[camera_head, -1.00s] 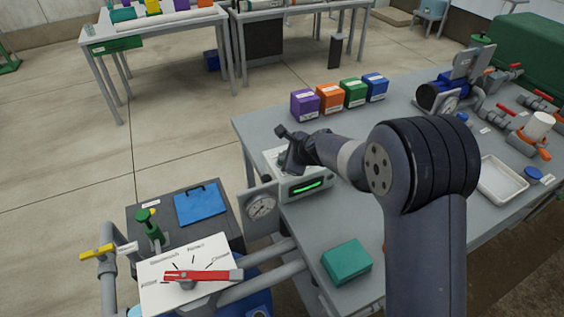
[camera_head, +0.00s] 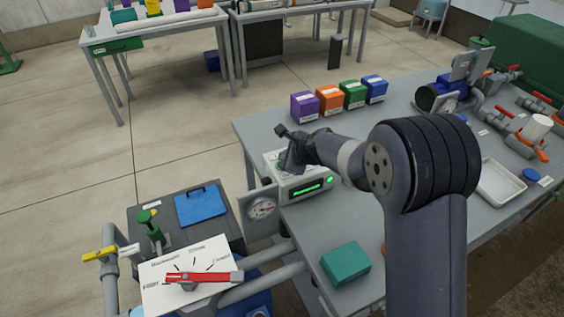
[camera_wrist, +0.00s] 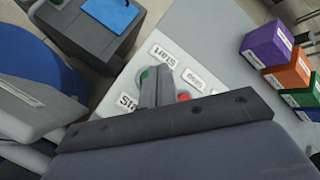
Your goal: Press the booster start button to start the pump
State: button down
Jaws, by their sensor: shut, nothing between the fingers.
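The control box (camera_head: 305,186) stands on the grey table's near left corner, with a lit green display (camera_head: 307,190) and a glowing green lamp (camera_head: 330,179) on its front. My gripper (camera_head: 284,166) is shut and empty, pointing down at the box's top. In the wrist view, the fingers (camera_wrist: 154,90) are over the panel, between a green button (camera_wrist: 143,78) beside a "Start" label (camera_wrist: 162,55) and a red button (camera_wrist: 184,96). The fingers partly cover the green button; I cannot tell whether they touch it.
A pressure gauge (camera_head: 262,208) is left of the box. A red-handled selector (camera_head: 203,277) and a yellow-handled valve (camera_head: 99,254) are at lower left. A teal box (camera_head: 346,263) lies nearer on the table. Purple (camera_head: 304,106), orange, green and blue boxes stand behind.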

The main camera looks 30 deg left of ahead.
notch_tip(320, 180, up, 5)
jog(key=p, duration=0.4)
jog(key=shift+p, duration=0.3)
dwell(0.7)
